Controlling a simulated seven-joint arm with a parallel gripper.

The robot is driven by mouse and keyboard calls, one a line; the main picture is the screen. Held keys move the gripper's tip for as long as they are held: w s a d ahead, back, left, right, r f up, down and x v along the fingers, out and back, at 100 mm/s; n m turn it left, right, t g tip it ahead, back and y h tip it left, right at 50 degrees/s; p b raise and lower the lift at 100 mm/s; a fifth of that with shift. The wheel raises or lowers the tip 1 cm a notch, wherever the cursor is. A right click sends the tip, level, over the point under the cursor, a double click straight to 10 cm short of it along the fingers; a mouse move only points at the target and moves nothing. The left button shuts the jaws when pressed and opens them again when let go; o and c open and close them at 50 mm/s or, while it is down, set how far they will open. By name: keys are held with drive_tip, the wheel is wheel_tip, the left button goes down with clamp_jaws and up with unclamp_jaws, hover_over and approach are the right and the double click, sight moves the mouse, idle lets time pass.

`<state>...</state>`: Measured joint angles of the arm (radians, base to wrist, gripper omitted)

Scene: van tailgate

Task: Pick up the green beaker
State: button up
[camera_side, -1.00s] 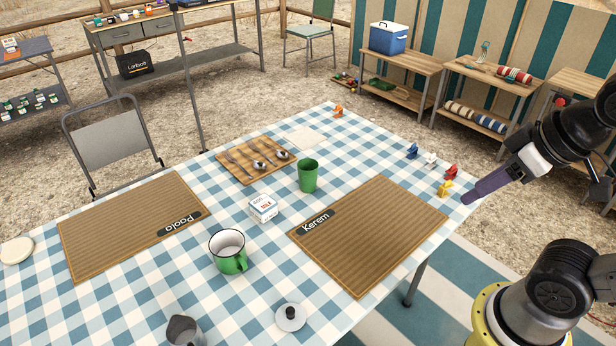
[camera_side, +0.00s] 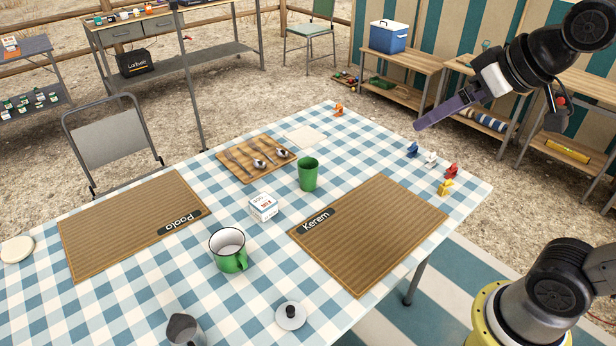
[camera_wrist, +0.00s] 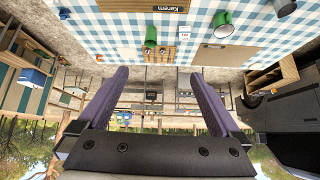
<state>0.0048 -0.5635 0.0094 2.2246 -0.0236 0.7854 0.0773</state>
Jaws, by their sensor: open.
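The green beaker (camera_side: 308,175) stands upright on the checked tablecloth, between the cutlery board and the Kerem mat. It also shows in the wrist view (camera_wrist: 151,36), near the top, where the scene is upside down. My gripper (camera_side: 420,125) is raised above the far right part of the table, to the right of the beaker and well apart from it. In the wrist view its two purple fingers (camera_wrist: 160,76) are spread with nothing between them.
A green mug (camera_side: 229,252) and a small white box (camera_side: 263,208) stand near the beaker. A wooden board (camera_side: 240,168) with spoons lies behind it. The Kerem mat (camera_side: 375,235) is bare. Small coloured figures (camera_side: 446,187) stand along the right edge.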

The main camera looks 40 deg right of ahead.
drive_tip(key=w+r, duration=0.2)
drive_tip(key=w, duration=0.6)
drive_tip(key=m+g, duration=0.1)
drive_tip(key=g, duration=0.2)
hover_over(308, 164)
drive_tip(key=s+a, duration=0.3)
drive_tip(key=s, duration=0.1)
wheel_tip(308, 164, down, 33)
drive_tip(key=shift+h, duration=0.3)
drive_tip(key=shift+s+d+x, duration=0.1)
drive_tip(key=shift+d+x, duration=0.05)
drive_tip(key=shift+x, duration=0.85)
drive_tip(key=shift+s+d+x, duration=0.1)
drive_tip(key=shift+x, duration=0.95)
drive_tip(key=shift+s+d+x, duration=0.1)
drive_tip(key=shift+d+x, duration=0.05)
drive_tip(key=shift+x, duration=0.85)
drive_tip(key=shift+f, duration=0.1)
drive_tip(key=c, duration=1.2)
